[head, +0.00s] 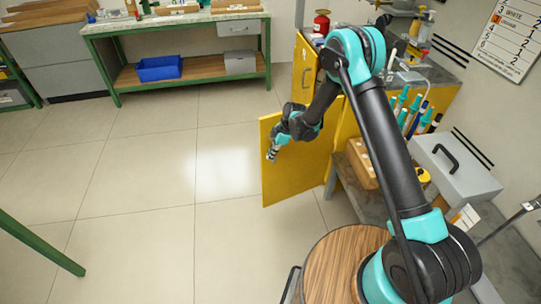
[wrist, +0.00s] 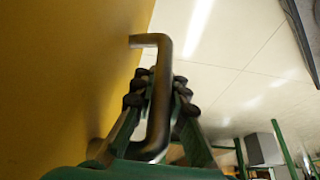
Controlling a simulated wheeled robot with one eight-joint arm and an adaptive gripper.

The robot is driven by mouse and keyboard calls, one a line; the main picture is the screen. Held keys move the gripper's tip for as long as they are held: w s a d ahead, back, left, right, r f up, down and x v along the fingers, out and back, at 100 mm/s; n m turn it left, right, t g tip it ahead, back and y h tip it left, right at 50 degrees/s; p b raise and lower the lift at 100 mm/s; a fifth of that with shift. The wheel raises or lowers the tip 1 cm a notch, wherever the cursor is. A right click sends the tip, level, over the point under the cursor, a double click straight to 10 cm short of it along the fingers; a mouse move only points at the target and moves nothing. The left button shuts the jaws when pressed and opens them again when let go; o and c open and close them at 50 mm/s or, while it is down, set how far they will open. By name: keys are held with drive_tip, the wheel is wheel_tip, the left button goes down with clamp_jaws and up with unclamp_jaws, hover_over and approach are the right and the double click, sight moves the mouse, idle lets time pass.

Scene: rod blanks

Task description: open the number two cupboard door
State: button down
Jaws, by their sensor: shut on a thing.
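The yellow cupboard door (head: 298,172) stands swung out from the yellow cupboard in the head view, its panel reaching over the floor. No number is readable on it. In the wrist view the door (wrist: 60,75) fills the left side, and its grey bar handle (wrist: 163,60) runs up the middle. My gripper (wrist: 160,90) has its dark fingers on either side of the handle bar, shut on it. In the head view my gripper (head: 272,153) is at the door's outer face, near its left edge; the handle is too small to make out there.
Another yellow cupboard front (head: 304,72) with a handle is behind the open door. A green bench with a blue bin (head: 159,68) stands at the back. The tiled floor left of the door is clear.

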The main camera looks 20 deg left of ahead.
drive_tip(key=c, duration=1.5)
unclamp_jaws()
drive_tip(key=shift+w, duration=0.1)
drive_tip(key=v, duration=1.2)
drive_tip(key=s+d+r+m+t, duration=0.2)
drive_tip(key=d+r+m, duration=0.35)
drive_tip(key=d, duration=0.65)
drive_tip(key=s+d+r+m+t, duration=0.1)
drive_tip(key=d+r+m, duration=0.5)
drive_tip(key=d, duration=0.7)
drive_tip(key=s+d+m+t+h, duration=0.1)
drive_tip(key=s+d+m, duration=0.3)
drive_tip(key=s+d, duration=0.2)
drive_tip(key=s+d+m+t+h, duration=0.1)
drive_tip(key=s+d+m, duration=0.3)
drive_tip(key=s+d, duration=0.2)
drive_tip(key=s+d+r+m+t+h, duration=0.1)
drive_tip(key=s+d+m, duration=0.3)
drive_tip(key=d, duration=0.5)
drive_tip(key=shift+s+h, duration=0.5)
drive_tip(key=shift+s, duration=0.8)
